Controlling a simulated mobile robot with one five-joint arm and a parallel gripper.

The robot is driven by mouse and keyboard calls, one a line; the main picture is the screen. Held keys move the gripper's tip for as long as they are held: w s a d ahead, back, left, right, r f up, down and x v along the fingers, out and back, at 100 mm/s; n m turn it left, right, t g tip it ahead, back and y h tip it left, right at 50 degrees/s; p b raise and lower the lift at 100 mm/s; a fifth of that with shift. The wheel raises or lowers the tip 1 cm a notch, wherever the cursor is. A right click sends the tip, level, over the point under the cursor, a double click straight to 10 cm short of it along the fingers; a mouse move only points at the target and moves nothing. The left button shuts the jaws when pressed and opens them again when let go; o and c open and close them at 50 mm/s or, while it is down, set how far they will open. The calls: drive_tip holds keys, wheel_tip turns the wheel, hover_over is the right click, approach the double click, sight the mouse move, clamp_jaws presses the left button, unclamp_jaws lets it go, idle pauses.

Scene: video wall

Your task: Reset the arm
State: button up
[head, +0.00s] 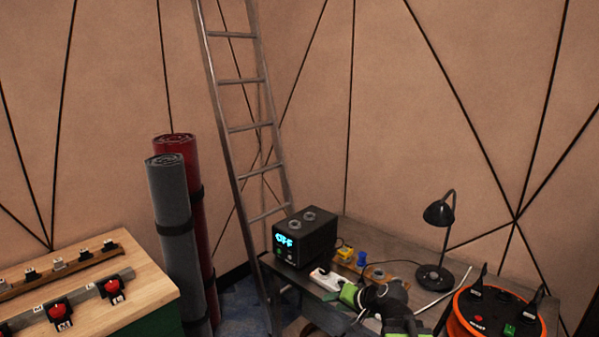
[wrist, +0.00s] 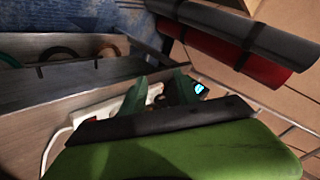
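My gripper (head: 352,291), black and green, is low over the front of the grey table (head: 425,254) in the head view, beside the white power strip (head: 326,278). In the wrist view my gripper (wrist: 158,92) shows two dark green fingers standing apart. I see nothing held in the gap. The white power strip (wrist: 95,113) lies behind and left of the fingers. A black box with a cyan display (head: 305,236) stands on the table; its lit display also shows past the fingers in the wrist view. My green gripper body hides the lower part of the wrist view.
A black desk lamp (head: 438,215), blue item (head: 361,258) and yellow item (head: 344,250) stand on the table. An orange cable reel (head: 495,314) is at right. A ladder (head: 240,126), rolled mats (head: 172,200) and a wooden bench with red buttons (head: 140,285) are left.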

drive_tip(key=s+a+f+n+g+h, duration=0.1)
drive_tip(key=s+a+f+n+g, duration=0.1)
drive_tip(key=s+a+f+g, duration=0.15)
drive_tip(key=s+d+f+n+g+h, duration=0.1)
drive_tip(key=s+d+f+g+h, duration=0.2)
drive_tip(key=s+d, duration=0.5)
drive_tip(key=s+g+h, duration=0.1)
drive_tip(key=s, duration=0.2)
drive_tip(key=shift+d+f+n+h, duration=0.3)
drive_tip(key=shift+d+f+h, duration=0.05)
drive_tip(key=shift+h, duration=0.05)
